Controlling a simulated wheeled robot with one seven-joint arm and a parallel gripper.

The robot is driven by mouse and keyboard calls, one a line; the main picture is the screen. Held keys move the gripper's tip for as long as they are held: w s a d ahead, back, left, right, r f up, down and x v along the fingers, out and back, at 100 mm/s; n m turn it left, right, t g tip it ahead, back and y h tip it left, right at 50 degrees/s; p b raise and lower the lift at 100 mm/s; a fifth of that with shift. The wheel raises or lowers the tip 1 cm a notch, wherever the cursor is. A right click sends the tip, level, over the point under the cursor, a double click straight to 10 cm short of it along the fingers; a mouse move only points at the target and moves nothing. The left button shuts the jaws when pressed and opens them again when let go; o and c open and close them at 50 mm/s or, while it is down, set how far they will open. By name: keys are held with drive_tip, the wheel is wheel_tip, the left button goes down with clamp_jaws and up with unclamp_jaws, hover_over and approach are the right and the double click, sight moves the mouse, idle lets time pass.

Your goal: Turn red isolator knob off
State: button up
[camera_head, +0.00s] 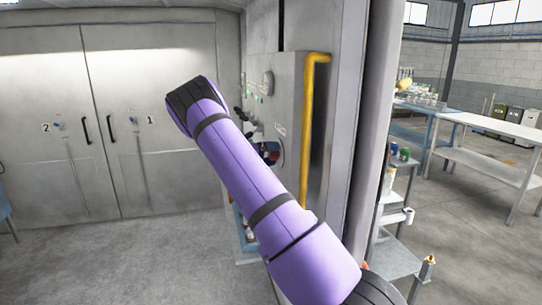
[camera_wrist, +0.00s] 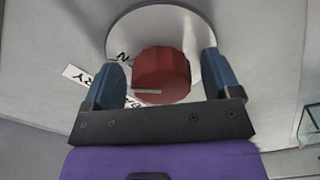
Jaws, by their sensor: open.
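The red isolator knob (camera_wrist: 161,72) shows in the wrist view, set on a round pale plate (camera_wrist: 185,20) on a light grey panel. A pale line on the knob lies nearly level in the picture. My gripper (camera_wrist: 163,66) is open, with one blue finger to the left of the knob and one to the right. Most of the plate's lettering is hidden. In the head view, the knob area on the grey cabinet (camera_head: 290,105) is small and partly hidden by my purple arm.
A yellow pipe (camera_head: 308,130) runs down the cabinet's right edge, beside a grey post (camera_head: 350,100). Double metal doors (camera_head: 125,110) stand at the left. A shelf cart (camera_head: 392,205) and white benches (camera_head: 490,125) are at the right.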

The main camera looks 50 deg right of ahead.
drive_tip(key=c, duration=0.9)
drive_tip(key=n, duration=0.4)
drive_tip(key=shift+r+n, duration=0.15)
drive_tip(key=shift+n, duration=0.25)
drive_tip(key=n, duration=0.4)
drive_tip(key=shift+r, duration=0.1)
drive_tip(key=n, duration=0.5)
drive_tip(key=shift+r, duration=0.1)
drive_tip(key=shift+w+d+r+n, duration=0.1)
drive_tip(key=shift+r+n, duration=0.05)
drive_tip(key=shift+n, duration=1.75)
